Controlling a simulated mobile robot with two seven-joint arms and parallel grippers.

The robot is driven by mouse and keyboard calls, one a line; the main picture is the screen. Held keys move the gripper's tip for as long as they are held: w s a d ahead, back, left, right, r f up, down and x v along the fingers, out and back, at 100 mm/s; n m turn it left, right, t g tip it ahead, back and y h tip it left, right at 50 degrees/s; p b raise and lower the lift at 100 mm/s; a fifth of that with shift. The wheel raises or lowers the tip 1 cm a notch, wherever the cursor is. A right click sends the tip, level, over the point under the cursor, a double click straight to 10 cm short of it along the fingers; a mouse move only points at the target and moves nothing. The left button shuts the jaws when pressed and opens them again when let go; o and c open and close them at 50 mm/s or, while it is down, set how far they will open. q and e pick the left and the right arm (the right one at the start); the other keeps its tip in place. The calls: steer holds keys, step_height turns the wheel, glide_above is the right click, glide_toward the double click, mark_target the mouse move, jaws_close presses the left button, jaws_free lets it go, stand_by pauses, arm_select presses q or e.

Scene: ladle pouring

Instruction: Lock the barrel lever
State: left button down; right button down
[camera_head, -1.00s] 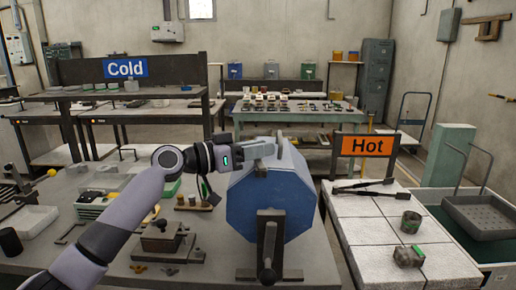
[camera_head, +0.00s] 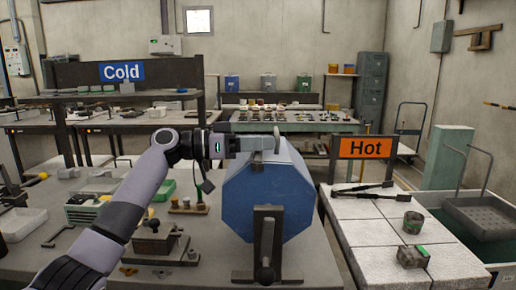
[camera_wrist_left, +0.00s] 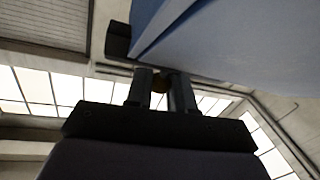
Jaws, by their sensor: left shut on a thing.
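The blue octagonal barrel (camera_head: 268,200) lies on a grey metal stand at the centre of the head view. Its front face and upper right side show. My left gripper (camera_head: 268,143) reaches in from the left at the barrel's top edge. A small light lever piece (camera_head: 277,138) stands upright at its fingertips. The fingers hide most of the lever. My right gripper is not in view.
The stand's front upright and crank (camera_head: 265,250) stick up before the barrel. A tiled table (camera_head: 370,232) with tongs, small pieces and an orange Hot sign (camera_head: 365,147) is on the right. Small tools and blocks (camera_head: 157,240) crowd the bench on the left.

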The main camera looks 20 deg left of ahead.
arm_select(q)
steer(key=c, duration=1)
jaws_free()
steer(key=shift+c, duration=0.2)
